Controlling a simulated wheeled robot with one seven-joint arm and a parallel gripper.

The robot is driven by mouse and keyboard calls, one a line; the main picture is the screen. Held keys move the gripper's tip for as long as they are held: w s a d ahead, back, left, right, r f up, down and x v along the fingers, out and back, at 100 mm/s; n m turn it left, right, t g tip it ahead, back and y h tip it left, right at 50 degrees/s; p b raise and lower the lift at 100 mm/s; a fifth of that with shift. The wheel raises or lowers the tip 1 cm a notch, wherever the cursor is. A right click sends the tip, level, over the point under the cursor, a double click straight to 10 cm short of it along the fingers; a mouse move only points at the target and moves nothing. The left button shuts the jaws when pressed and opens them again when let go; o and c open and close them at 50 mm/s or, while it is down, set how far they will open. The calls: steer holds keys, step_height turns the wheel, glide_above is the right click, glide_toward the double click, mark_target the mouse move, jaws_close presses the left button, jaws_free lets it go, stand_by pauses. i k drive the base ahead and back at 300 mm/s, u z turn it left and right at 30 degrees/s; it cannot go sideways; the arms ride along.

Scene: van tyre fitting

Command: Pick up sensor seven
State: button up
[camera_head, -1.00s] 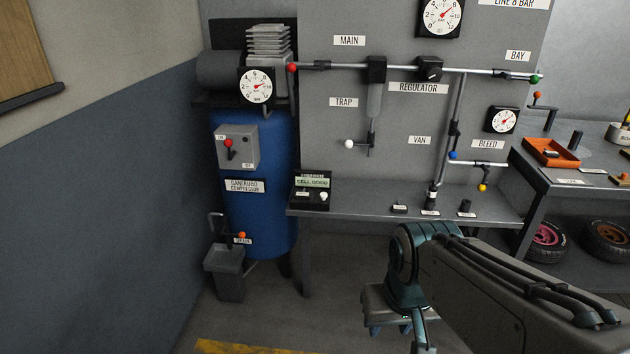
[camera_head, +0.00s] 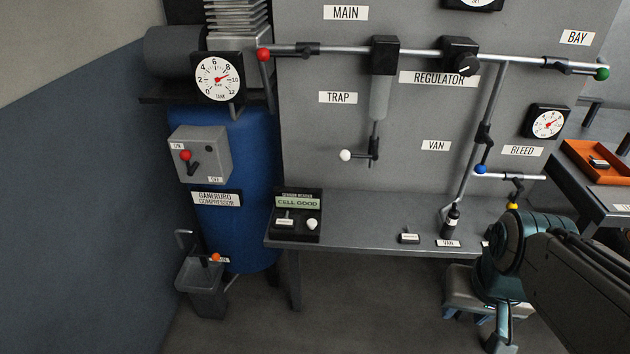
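No label that I can read says sensor seven. A small dark block with a white tag (camera_head: 409,237) lies on the bench; its text is too small to read. A similar tagged piece (camera_head: 285,219) sits on the sensor reader (camera_head: 297,237), whose screen reads CELL GOOD. Another small tagged piece (camera_head: 599,164) lies in the orange tray (camera_head: 574,150) at the right. My gripper (camera_head: 484,318) hangs in front of the bench's right part, below its top and apart from the tagged pieces. Its fingers are too unclear to read.
The grey bench (camera_head: 350,225) has clear room between the reader and the tagged block. The blue compressor (camera_head: 235,170) and a grey bin (camera_head: 202,285) stand at the left. Pipes and levers project from the panel above.

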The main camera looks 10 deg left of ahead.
mark_target(285, 223)
steer(key=u, duration=0.65)
steer(key=i, duration=0.95)
steer(key=u, duration=0.85)
